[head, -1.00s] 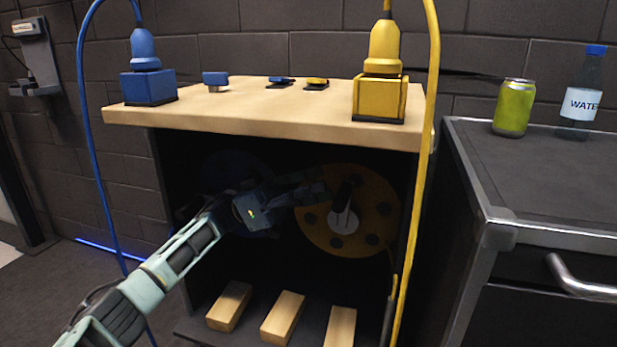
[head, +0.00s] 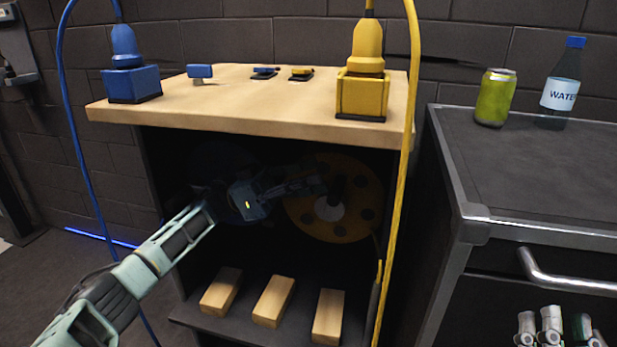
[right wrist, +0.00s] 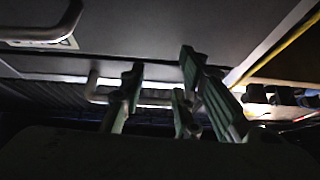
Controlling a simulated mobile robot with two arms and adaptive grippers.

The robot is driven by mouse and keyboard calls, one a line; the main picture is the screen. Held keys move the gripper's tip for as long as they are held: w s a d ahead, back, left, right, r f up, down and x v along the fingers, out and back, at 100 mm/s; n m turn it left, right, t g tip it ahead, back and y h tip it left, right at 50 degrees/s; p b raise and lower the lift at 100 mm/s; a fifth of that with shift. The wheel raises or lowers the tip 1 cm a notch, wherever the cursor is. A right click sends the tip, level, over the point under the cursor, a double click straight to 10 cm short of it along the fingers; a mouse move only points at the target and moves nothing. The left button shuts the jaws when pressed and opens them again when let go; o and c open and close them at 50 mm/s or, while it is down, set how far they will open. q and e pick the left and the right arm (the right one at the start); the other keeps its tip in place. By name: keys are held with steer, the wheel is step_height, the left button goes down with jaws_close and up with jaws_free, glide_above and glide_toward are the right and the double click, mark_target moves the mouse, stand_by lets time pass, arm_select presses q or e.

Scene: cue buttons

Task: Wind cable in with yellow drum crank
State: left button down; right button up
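The yellow drum (head: 362,215) stands upright inside the dark cabinet under the wooden top. Its dark crank handle (head: 338,188) sticks out near the light hub. My left gripper (head: 318,184) reaches in from the left, its fingers at or just beside the handle. Shadow hides whether they touch it or how far they are apart. The yellow cable (head: 403,165) hangs down the cabinet's right front side. My right gripper (head: 553,328) is at the bottom right of the head view, before the drawer unit. The right wrist view shows its fingers (right wrist: 165,95) spread, with nothing between them.
A blue drum (head: 225,170) sits dim in the cabinet's left half. A blue connector (head: 130,75), a yellow connector (head: 363,85) and small switches stand on the wooden top (head: 235,110). Wooden blocks (head: 273,302) lie below. A can (head: 495,98) and bottle (head: 560,88) stand on the right counter.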

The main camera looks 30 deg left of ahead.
arm_select(q)
steer(key=shift+f, duration=0.15)
steer(key=v, duration=0.7)
steer(key=shift+a, duration=0.25)
steer(key=shift+s, duration=0.1)
